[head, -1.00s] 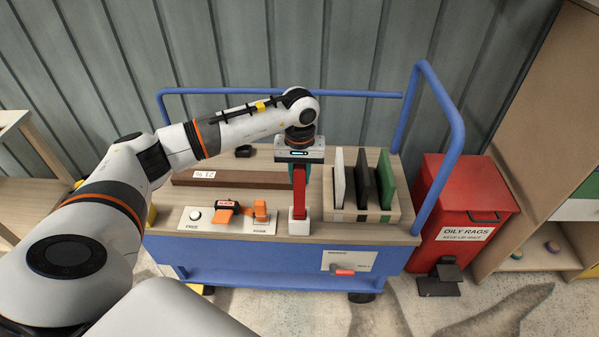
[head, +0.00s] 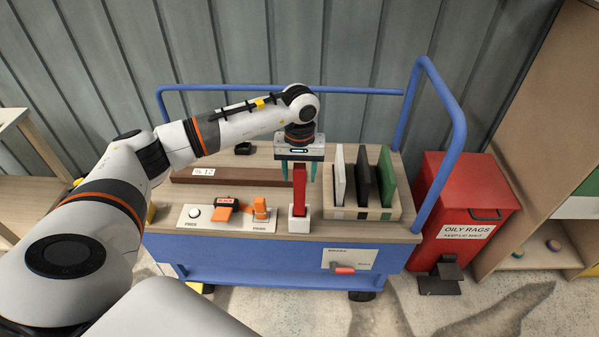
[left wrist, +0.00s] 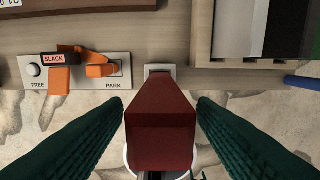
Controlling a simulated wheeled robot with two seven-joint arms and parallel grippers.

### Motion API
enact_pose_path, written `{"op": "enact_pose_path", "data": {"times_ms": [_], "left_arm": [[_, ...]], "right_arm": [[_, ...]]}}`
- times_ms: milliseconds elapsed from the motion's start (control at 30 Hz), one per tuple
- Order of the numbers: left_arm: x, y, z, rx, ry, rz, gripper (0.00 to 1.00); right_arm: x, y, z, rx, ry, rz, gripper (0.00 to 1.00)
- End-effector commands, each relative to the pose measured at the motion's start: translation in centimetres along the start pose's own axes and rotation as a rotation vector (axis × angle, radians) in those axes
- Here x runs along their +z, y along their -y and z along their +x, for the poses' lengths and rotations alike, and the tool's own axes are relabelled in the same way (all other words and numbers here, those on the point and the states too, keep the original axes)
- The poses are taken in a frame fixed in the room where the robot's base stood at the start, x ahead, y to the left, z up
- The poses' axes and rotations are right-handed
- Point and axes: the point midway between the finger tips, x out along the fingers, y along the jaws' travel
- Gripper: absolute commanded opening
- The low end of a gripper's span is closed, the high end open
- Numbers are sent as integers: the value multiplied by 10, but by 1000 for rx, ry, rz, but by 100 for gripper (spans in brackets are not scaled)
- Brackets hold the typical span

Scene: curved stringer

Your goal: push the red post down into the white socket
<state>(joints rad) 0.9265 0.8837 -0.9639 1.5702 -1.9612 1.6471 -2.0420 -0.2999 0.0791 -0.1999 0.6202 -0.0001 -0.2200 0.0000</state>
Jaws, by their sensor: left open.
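The red post (head: 299,190) stands upright in the white socket (head: 299,222) at the front edge of the cart top. In the left wrist view the post (left wrist: 160,120) shows from above, with part of the white socket (left wrist: 160,71) behind it. My left gripper (head: 299,178) is open, its green fingers spread on either side of the post's upper part. In the left wrist view the fingers (left wrist: 160,108) stand apart from the post with a gap on each side. How deep the post sits in the socket is hidden. My right gripper is not in view.
A wooden rack (head: 365,213) with white, black and green panels stands close to the right of the post. To the left is a plate with an orange lever (head: 260,207), and behind it a brown board (head: 235,178). Blue rails (head: 453,150) border the cart.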

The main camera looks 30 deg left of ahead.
Motion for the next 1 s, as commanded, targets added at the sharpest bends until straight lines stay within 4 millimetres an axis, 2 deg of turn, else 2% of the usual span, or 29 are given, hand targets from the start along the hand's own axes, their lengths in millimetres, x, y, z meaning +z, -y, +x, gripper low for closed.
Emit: {"op": "enact_pose_path", "data": {"times_ms": [400, 500, 700, 1000], "left_arm": [[1, 0, -82, -4, 6, -1, 52], [1, 0, -98, -3, 4, 0, 52], [0, 0, -113, -2, 3, 0, 52], [0, 0, -114, -1, 2, 0, 52]], "right_arm": [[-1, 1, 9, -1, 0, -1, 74], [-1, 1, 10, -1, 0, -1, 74], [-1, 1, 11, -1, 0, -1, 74], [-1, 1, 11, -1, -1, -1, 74]]}}
